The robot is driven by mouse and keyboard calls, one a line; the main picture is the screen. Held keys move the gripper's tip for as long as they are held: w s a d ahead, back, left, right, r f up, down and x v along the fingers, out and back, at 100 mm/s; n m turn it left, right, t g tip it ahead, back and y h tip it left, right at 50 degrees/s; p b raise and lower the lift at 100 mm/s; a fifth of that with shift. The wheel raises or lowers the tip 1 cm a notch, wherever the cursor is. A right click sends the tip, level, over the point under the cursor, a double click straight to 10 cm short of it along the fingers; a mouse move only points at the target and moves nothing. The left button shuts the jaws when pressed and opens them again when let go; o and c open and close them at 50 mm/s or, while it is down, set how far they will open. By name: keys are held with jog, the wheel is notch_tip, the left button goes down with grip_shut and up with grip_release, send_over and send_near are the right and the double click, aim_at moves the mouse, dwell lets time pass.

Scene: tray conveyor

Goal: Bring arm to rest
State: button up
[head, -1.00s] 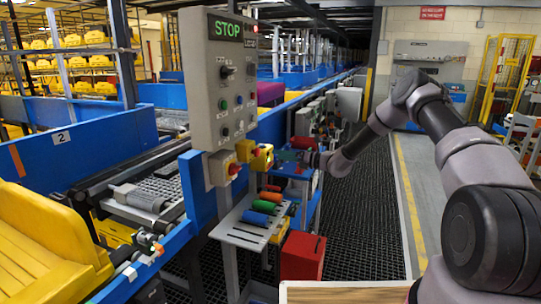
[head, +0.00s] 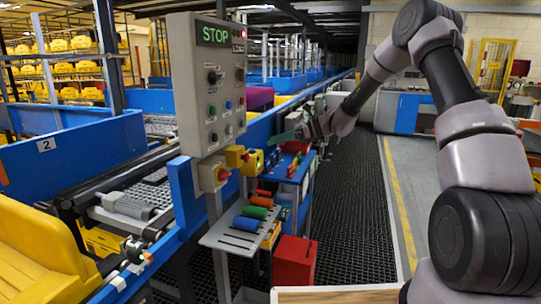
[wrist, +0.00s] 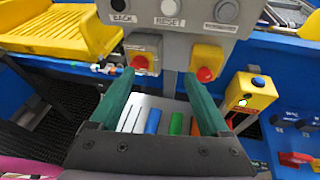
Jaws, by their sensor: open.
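My gripper (head: 287,136) is at the end of my raised arm, right of the control panel (head: 207,90) in the head view. In the wrist view my gripper (wrist: 158,92) shows two green fingers spread apart with nothing between them. Beyond the fingers are the panel's lower edge, a red button on a grey box (wrist: 145,52), and a red button on a yellow box (wrist: 207,62). The panel's display reads STOP.
A slotted shelf (head: 222,236) holds several coloured cylinders, including a blue one (head: 246,224). A red box (head: 294,262) stands below it. A yellow tray (head: 35,240) is at the left. The dark grating floor (head: 350,215) is clear.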

jog(key=s+d+r+n+h, duration=0.45)
jog(key=s+r, duration=0.25)
jog(key=s, duration=0.2)
jog(key=s+d+r+n+h, duration=0.3)
jog(key=s+d+r+n, duration=0.2)
jog(key=s+r, duration=0.3)
jog(key=s+d+r+n+t+h, duration=0.2)
jog(key=s+d, duration=0.4)
jog(key=s, duration=0.4)
jog(key=s+d+r+n+t+h, duration=0.2)
jog(key=s+d+n, duration=0.3)
jog(key=s, duration=0.5)
jog(key=shift+d+r+t+h, duration=0.35)
jog(key=shift+d+t, duration=0.35)
jog(key=shift+d, duration=0.3)
